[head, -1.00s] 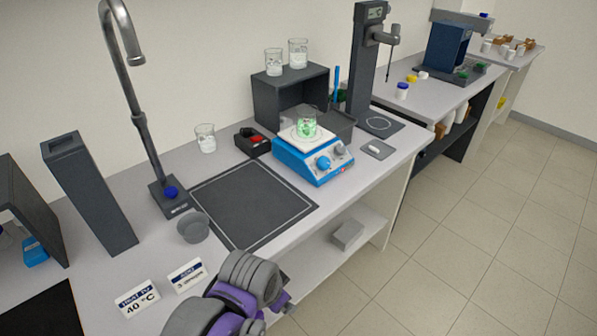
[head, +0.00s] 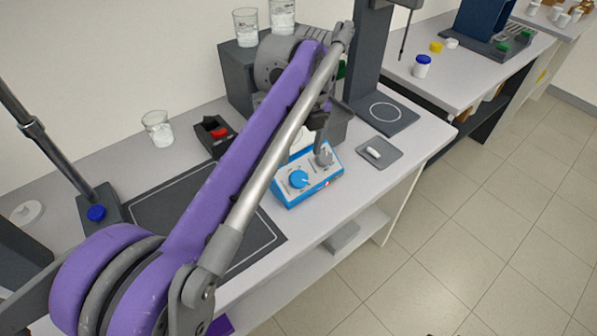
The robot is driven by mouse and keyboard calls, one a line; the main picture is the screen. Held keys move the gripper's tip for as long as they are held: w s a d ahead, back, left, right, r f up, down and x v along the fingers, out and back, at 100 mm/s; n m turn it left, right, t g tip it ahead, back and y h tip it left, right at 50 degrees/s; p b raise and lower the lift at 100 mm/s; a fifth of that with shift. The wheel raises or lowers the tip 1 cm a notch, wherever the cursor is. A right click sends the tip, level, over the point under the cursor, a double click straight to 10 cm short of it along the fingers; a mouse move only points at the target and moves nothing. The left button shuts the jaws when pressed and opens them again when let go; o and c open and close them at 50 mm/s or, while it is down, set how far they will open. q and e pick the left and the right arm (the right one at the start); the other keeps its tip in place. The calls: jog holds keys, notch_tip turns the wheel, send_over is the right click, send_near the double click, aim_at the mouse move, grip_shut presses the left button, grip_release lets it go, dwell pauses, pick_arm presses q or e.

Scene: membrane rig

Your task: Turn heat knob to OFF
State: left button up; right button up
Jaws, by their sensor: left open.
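The blue hotplate (head: 308,187) stands near the front edge of the bench. Its front panel carries a blue knob (head: 299,179) on the left and a grey knob (head: 324,157) on the right. The panel lettering is too small to read, so I cannot tell which is the heat knob. My left arm reaches across the bench from the lower left. My left gripper (head: 318,130) is open and points down just above the grey knob; I cannot tell whether it touches it. The arm hides most of the hotplate's top and the beaker there. My right gripper is out of view.
A dark box (head: 238,70) with glass beakers on top stands behind the hotplate. A dark stand (head: 370,60) rises at the back right. A small grey pad (head: 379,152) holding a white stir bar lies right of the hotplate. A beaker (head: 157,128) stands at the left.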

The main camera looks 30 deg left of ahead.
aim_at(299, 175)
pick_arm(q)
jog(key=f, duration=0.8)
jog(key=shift+s+a+f+b, duration=0.15)
jog(key=shift+s+a+b, duration=0.1)
jog(key=shift+b, duration=0.1)
jog(key=c, duration=1.4)
jog(key=shift+o, duration=0.2)
